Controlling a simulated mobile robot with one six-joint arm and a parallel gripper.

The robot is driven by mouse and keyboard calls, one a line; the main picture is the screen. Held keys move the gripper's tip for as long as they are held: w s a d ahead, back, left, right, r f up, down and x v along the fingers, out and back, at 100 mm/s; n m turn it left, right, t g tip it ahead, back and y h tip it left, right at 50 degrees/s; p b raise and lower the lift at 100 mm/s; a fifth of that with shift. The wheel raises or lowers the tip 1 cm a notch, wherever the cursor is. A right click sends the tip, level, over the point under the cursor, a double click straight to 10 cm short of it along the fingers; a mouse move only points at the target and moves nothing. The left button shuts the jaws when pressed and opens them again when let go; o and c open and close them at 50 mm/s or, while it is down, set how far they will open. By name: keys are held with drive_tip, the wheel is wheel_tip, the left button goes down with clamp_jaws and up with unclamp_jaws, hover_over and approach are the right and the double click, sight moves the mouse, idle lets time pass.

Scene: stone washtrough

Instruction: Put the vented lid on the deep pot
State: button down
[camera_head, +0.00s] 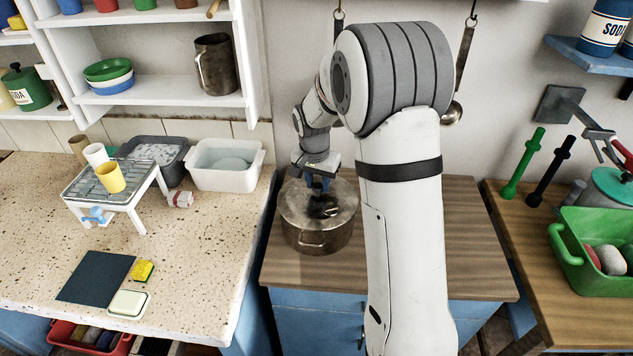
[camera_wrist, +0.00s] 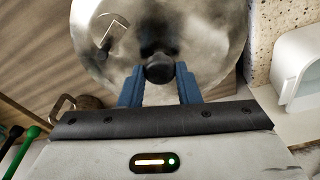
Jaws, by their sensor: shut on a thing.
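The deep pot (camera_head: 316,242) is a metal pot with side handles. It stands on the wooden worktop near its left edge. The metal lid (camera_head: 296,208) lies level across the pot's mouth. Whether it rests fully on the rim cannot be told. My gripper (camera_head: 322,196) reaches down over the lid. In the wrist view, the blue fingers of my gripper (camera_wrist: 158,82) are shut on the lid's black knob (camera_wrist: 158,68). The shiny lid (camera_wrist: 205,35) fills the upper middle there. I cannot make out its vent clearly.
A speckled counter at left holds a wire rack (camera_head: 112,182), a white basin (camera_head: 224,165) and a grey basin (camera_head: 150,153). A green crate (camera_head: 585,270) stands at right. Ladles hang on the wall behind my arm. The wooden worktop (camera_head: 475,265) right of my arm is clear.

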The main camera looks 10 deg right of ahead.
drive_tip(key=c, duration=0.5)
unclamp_jaws()
drive_tip(key=shift+r, duration=0.15)
drive_tip(key=shift+r+p, duration=2)
drive_tip(key=shift+r, duration=1.4)
